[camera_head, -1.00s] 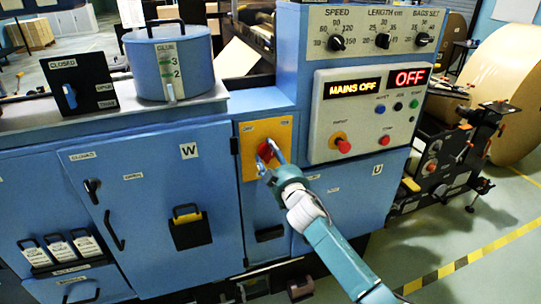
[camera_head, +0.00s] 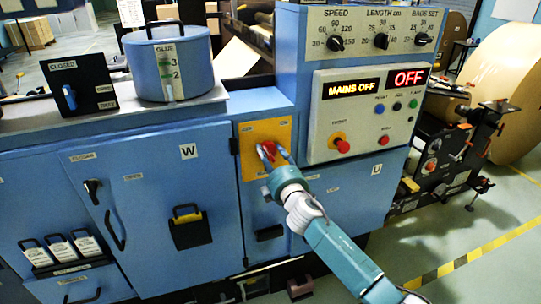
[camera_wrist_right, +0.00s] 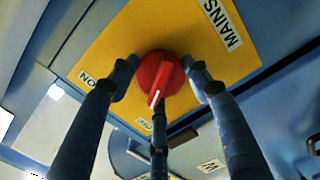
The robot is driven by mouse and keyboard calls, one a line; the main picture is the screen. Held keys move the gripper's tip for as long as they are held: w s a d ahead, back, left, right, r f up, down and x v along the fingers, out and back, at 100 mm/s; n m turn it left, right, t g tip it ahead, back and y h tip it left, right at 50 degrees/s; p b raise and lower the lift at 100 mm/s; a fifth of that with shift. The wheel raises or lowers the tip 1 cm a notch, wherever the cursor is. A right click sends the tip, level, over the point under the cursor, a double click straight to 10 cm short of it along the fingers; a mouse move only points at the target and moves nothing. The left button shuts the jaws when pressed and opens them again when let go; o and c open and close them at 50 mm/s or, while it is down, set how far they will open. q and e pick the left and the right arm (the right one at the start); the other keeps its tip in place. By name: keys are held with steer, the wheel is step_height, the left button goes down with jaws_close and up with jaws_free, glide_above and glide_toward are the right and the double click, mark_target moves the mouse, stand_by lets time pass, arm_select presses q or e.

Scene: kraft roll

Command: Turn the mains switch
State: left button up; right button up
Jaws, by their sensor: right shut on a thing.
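The mains switch is a red round knob (camera_head: 267,151) on a yellow plate (camera_head: 250,133) on the blue machine's front. My right gripper (camera_head: 273,157) is at the knob, its fingers around it. In the right wrist view the fingers (camera_wrist_right: 160,85) close on the red knob (camera_wrist_right: 158,72) from both sides, with a third finger below. The knob's white pointer mark points down towards a partly hidden small label, and an ON label (camera_wrist_right: 88,79) is at the left. The display (camera_head: 352,89) reads MAINS OFF. My left gripper is not in view.
The control panel (camera_head: 318,145) with an emergency button (camera_head: 342,146) stands right of the yellow plate. A glue pot (camera_head: 170,65) sits on the machine top at left. A large kraft roll (camera_head: 510,90) is at the right. Floor is clear at the lower right.

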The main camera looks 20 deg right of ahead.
steer(key=shift+a+r+n, duration=0.15)
steer(key=shift+a+n, duration=0.05)
steer(key=shift+n, duration=0.45)
steer(key=shift+a+r+n, duration=0.15)
steer(key=shift+a+n, duration=0.05)
steer(key=shift+n, duration=0.45)
steer(key=shift+a+f, duration=0.1)
steer(key=shift+f, duration=0.05)
steer(key=o, duration=1)
steer(key=shift+o, duration=0.8)
steer(key=shift+a+f, duration=0.1)
steer(key=shift+a, duration=0.15)
steer(key=shift+d, duration=0.15)
